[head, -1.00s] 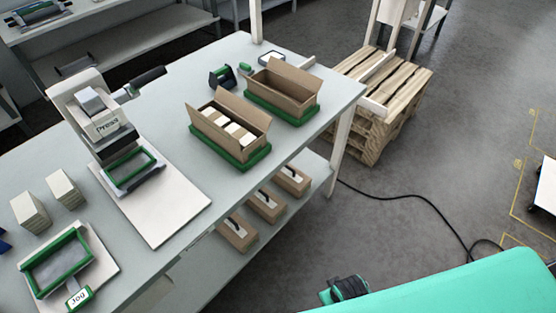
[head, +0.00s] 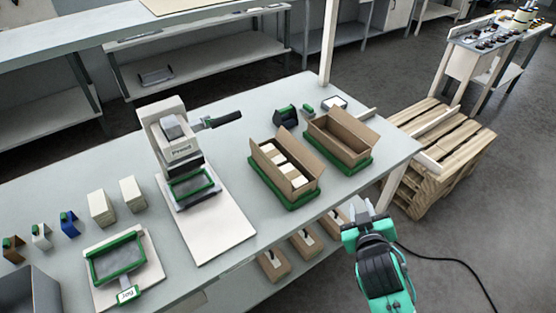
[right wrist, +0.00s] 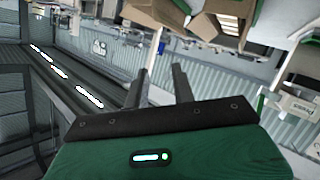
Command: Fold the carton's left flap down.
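A brown carton (head: 300,188) with white blocks in it sits on a green tray (head: 302,201) on the table, its long side flaps standing up. A second brown carton (head: 352,157), which looks empty, stands to its right on another green tray, flaps also raised. My right gripper (head: 367,213) is in front of the table's right edge, short of the cartons and touching neither. In the right wrist view its two fingers (right wrist: 160,88) are apart with nothing between them, and the cartons show upside down at the top. My left gripper is not in view.
A white press (head: 178,145) stands on a board left of the cartons. A green tape dispenser (head: 286,116) is behind them. More cartons (head: 305,243) sit on the shelf below. A wooden pallet (head: 450,150) stands right of the table.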

